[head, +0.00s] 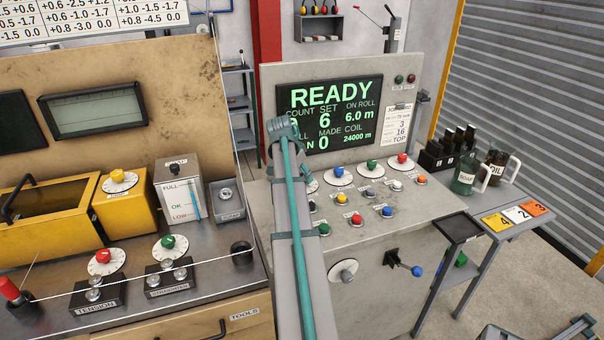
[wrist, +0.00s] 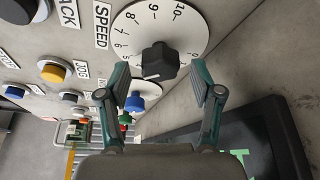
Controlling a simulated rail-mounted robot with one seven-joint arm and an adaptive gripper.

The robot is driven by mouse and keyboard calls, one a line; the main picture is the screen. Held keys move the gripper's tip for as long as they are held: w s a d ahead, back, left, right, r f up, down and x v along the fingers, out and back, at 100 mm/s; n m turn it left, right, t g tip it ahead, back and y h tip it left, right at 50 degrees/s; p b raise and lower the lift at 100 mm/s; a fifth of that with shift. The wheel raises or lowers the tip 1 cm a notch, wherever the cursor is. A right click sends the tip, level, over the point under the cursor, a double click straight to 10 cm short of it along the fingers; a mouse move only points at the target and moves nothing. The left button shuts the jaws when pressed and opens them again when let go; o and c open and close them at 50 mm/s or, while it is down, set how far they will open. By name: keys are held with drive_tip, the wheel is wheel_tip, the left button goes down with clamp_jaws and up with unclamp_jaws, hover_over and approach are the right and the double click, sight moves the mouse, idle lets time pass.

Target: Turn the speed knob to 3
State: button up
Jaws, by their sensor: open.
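The speed knob (wrist: 160,60) is black and sits on a white dial (wrist: 190,38) beside the label SPEED in the wrist view. The numbers 5 to 10 can be made out; lower ones are hidden or too small. A pale mark shows on the knob's lower edge, but I cannot tell which number it points to. My gripper (wrist: 160,84) is open, with one finger on each side just below the knob in the picture. I see no clear contact. In the head view my arm hides the gripper and the knob; a sliver of white dial (head: 313,186) shows beside it.
The control panel (head: 395,240) carries several colored buttons and dials close together. In the wrist view, a blue knob (wrist: 135,102) and an orange button (wrist: 54,72) are near. The screen (head: 330,112) reads READY. Bottles stand on the side table at right.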

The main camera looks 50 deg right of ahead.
drive_tip(key=shift+d+f, duration=0.1)
drive_tip(key=shift+f, duration=0.2)
drive_tip(key=c, duration=1.1)
drive_tip(key=shift+s+n, duration=0.1)
drive_tip(key=shift+n, duration=0.4)
drive_tip(key=n+t, duration=0.1)
drive_tip(key=n, duration=0.2)
drive_tip(key=shift+s+n+t, duration=0.1)
drive_tip(key=shift+n+t, duration=0.3)
drive_tip(key=n+t, duration=0.1)
drive_tip(key=n, duration=0.1)
drive_tip(key=n+t+y, duration=0.1)
drive_tip(key=n, duration=0.2)
drive_tip(key=shift+d+n, duration=0.1)
drive_tip(key=shift+n, duration=0.2)
